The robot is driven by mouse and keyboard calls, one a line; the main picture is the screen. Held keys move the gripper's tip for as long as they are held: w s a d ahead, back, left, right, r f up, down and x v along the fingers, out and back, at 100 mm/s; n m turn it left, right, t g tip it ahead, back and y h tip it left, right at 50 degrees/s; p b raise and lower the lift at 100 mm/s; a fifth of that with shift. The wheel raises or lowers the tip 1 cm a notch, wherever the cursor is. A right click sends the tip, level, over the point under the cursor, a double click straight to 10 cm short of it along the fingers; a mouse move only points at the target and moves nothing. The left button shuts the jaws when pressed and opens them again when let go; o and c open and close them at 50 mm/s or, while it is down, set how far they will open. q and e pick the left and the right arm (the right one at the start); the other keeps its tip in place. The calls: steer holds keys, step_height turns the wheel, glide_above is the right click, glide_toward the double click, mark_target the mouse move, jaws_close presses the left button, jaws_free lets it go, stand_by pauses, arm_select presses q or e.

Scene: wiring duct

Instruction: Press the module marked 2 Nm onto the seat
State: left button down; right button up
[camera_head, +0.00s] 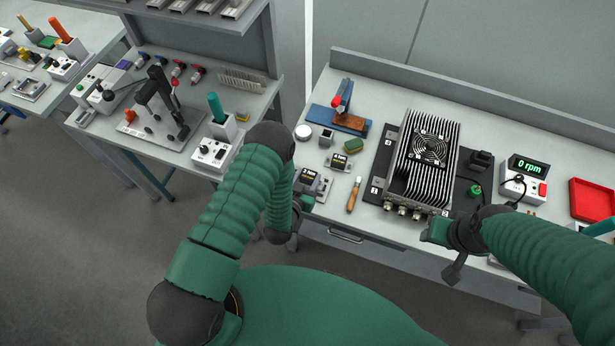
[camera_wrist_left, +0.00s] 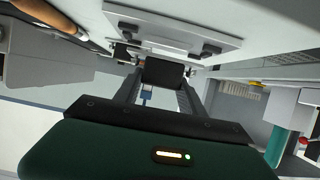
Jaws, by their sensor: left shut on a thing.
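Two small dark modules with pale labels lie on the bench in the head view. One module (camera_head: 340,161) stands near the middle; the other labelled module (camera_head: 309,177) is close to my left gripper. The labels are too small to read for certain. My left gripper (camera_head: 304,200) is at the bench's front left, partly hidden by my arm. In the left wrist view its fingers (camera_wrist_left: 160,92) are shut on a dark block (camera_wrist_left: 165,71). I cannot clearly make out the seat. My right gripper (camera_head: 436,234) is by the finned unit's front right corner; its jaws are unclear.
A finned unit with a fan (camera_head: 432,150) stands on a dark plate. A wooden-handled tool (camera_head: 354,194) lies left of it. A blue fixture (camera_head: 341,118) stands behind. A display box reading 0 rpm (camera_head: 523,182) and a red tray (camera_head: 592,199) are at the right.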

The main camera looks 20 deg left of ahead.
arm_select(q)
steer(key=shift+f+b, duration=0.95)
steer(key=shift+f, duration=0.15)
steer(key=c, duration=0.6)
jaws_free()
steer(key=p+v, duration=0.9)
steer(key=v, duration=0.7)
steer(key=shift+s+r+p, duration=0.1)
steer(key=shift+s+p, duration=0.3)
